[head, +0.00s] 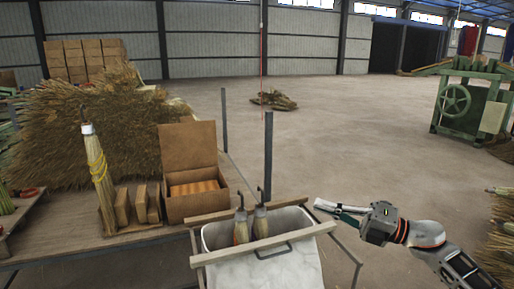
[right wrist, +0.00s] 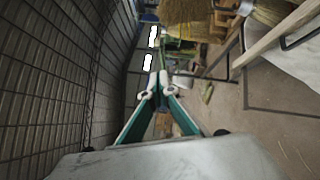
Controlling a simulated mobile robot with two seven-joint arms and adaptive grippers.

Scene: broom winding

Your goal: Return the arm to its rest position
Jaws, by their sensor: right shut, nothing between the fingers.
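My right gripper (head: 325,207) is in the head view at the lower right, its arm coming in from the lower right corner. Its green fingers with pale tips are shut and empty, pointing left towards the right side of the wood-framed bin (head: 205,258). In the right wrist view the fingertips of the right gripper (right wrist: 160,82) meet, with nothing between them. Two bound brooms (head: 241,228) (head: 260,222) stand in the bin with dark hooks upwards. My left gripper is not in view.
A green machine (head: 468,105) stands at the far right.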

